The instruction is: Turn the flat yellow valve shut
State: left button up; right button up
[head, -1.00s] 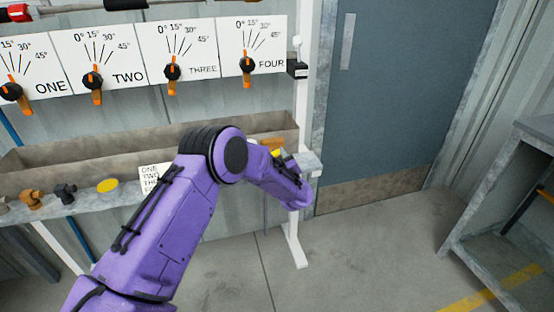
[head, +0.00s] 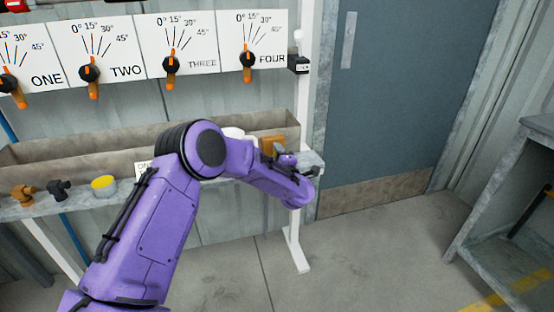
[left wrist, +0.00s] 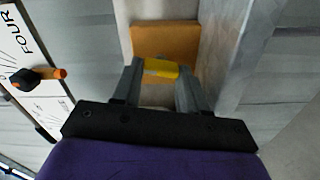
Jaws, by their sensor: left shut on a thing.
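In the left wrist view a small yellow piece (left wrist: 162,68), which looks like the flat yellow valve, sits between the fingertips of my left gripper (left wrist: 163,70). The fingers are shut on its two sides. An orange-brown block (left wrist: 166,40) lies just beyond it; the block also shows in the head view (head: 273,146). In the head view my left gripper (head: 286,160) is at the right end of the shelf, mostly hidden by my purple arm, and the held piece cannot be made out. My right gripper is not in view.
A grey shelf (head: 80,200) carries a round yellow piece (head: 103,183), a dark fitting (head: 59,189) and a brown fitting (head: 22,195). Dial panels with orange-tipped knobs (head: 248,60) hang above. A blue-grey door (head: 400,90) and clear floor (head: 350,250) lie right.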

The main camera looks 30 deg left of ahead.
pick_arm(q)
jog(key=shift+f+n+b, duration=0.2)
jog(key=shift+n+b, duration=0.35)
jog(key=shift+n, duration=0.55)
jog(key=o, duration=1.1)
jog(key=shift+s+r, duration=0.1)
jog(key=shift+c, duration=0.2)
